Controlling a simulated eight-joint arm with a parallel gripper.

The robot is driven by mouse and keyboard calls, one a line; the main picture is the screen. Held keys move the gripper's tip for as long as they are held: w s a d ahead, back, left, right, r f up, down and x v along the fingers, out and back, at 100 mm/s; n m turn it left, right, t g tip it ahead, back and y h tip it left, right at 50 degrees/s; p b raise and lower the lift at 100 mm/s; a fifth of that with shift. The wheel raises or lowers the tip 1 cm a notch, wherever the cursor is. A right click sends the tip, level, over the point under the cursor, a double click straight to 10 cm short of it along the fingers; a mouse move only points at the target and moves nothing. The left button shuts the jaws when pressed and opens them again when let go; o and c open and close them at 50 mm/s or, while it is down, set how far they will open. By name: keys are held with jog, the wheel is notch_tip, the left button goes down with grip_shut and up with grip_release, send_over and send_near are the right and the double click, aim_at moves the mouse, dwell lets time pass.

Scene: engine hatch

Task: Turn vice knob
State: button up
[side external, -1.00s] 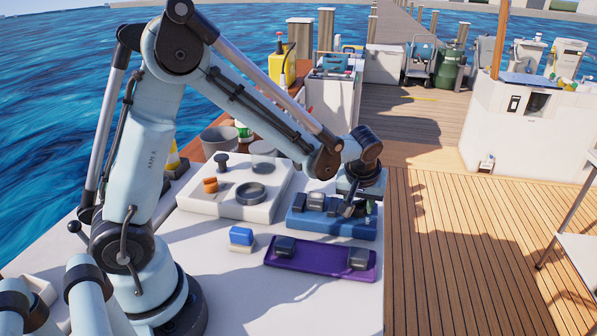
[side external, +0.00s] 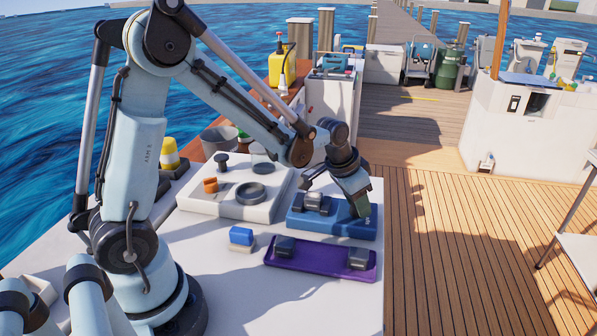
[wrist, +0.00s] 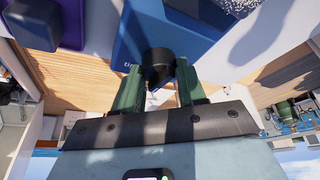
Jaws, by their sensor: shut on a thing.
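The blue vice (side external: 335,227) sits on the white table, with dark jaws and a grey block (side external: 313,199) on top. My gripper (side external: 364,214) is at its right end, tilted. In the wrist view, the green fingers of my gripper (wrist: 158,82) stand on both sides of the black vice knob (wrist: 157,66) and are shut on it. The knob sticks out of the end of the blue vice base (wrist: 150,32), beside white lettering. In the side view the knob is hidden by my gripper.
A purple tray (side external: 320,262) with two dark blocks lies in front of the vice. A blue-topped block (side external: 241,238) is to its left. A pale board (side external: 225,208) with an orange knob and a dark ring is behind left. The table's right edge is close to the vice.

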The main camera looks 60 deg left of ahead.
jog(key=m+h, duration=0.1)
jog(key=m, duration=0.2)
jog(key=shift+a+m+g, duration=0.15)
jog(key=shift+m+g, duration=0.15)
jog(key=shift+w+m+g+h, duration=0.1)
jog(key=shift+m+g+h, duration=0.45)
jog(key=shift+m, duration=1.25)
jog(key=o, duration=1.1)
jog(key=shift+c, duration=0.2)
jog(key=v, duration=1.2)
jog(key=shift+a, duration=0.2)
jog(key=shift+s, duration=0.2)
